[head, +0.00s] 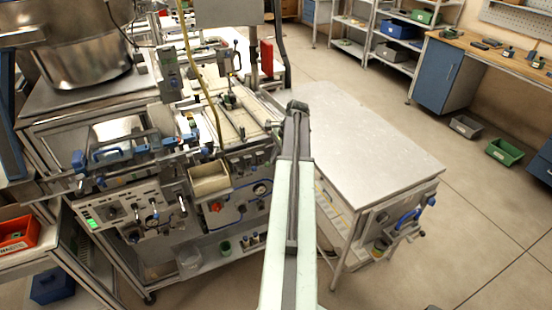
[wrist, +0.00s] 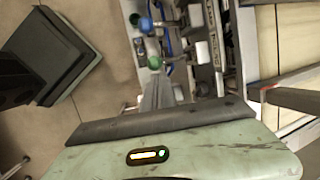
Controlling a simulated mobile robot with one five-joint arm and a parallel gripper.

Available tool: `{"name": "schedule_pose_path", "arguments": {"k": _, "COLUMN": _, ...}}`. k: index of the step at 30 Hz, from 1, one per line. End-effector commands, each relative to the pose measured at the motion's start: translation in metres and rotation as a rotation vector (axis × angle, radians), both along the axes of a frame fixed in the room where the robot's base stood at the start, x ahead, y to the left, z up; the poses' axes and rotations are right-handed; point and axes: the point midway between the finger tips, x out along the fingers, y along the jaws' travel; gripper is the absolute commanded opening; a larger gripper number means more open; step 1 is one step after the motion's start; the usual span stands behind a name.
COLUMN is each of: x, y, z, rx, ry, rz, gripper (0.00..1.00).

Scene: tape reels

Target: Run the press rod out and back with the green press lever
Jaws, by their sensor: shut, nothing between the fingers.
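In the wrist view a green knob (wrist: 155,63) shows just beyond my fingertips; it looks like the end of the green press lever. A small gap or overlap with the fingers cannot be told. My gripper (wrist: 160,82) is shut and empty, its grey fingers pointing at the machine. In the head view my gripper (head: 297,106) is a dark shape at the end of my pale arm, beside the machine's right end. I cannot make out the green lever there, and I cannot single out the press rod in either view.
The tape machine (head: 150,150) with blue handles and a control panel (head: 130,215) fills the left. A bare light worktop (head: 365,140) stands right of my arm. A blue knob (wrist: 145,24) is near the green one.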

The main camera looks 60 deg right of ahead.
Motion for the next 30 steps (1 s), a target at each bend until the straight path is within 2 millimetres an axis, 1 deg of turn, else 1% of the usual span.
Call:
{"name": "schedule_pose_path", "arguments": {"k": 5, "x": 0.001, "y": 0.0, "z": 0.009, "rx": 0.002, "ry": -0.001, "rz": 0.003, "gripper": 0.0}}
{"name": "schedule_pose_path", "arguments": {"k": 8, "x": -0.001, "y": -0.003, "z": 0.023, "rx": 0.002, "ry": 0.0, "rz": 0.003, "gripper": 0.0}}
{"name": "schedule_pose_path", "arguments": {"k": 15, "x": -0.004, "y": -0.013, "z": 0.073, "rx": 0.001, "ry": -0.001, "rz": 0.005, "gripper": 0.0}}
{"name": "schedule_pose_path", "arguments": {"k": 19, "x": -0.006, "y": -0.018, "z": 0.094, "rx": 0.0, "ry": 0.0, "rz": 0.008, "gripper": 0.0}}
{"name": "schedule_pose_path", "arguments": {"k": 22, "x": -0.006, "y": -0.019, "z": 0.099, "rx": 0.0, "ry": -0.001, "rz": 0.009, "gripper": 0.0}}
{"name": "schedule_pose_path", "arguments": {"k": 30, "x": -0.005, "y": -0.018, "z": 0.096, "rx": 0.0, "ry": -0.001, "rz": 0.013, "gripper": 0.0}}
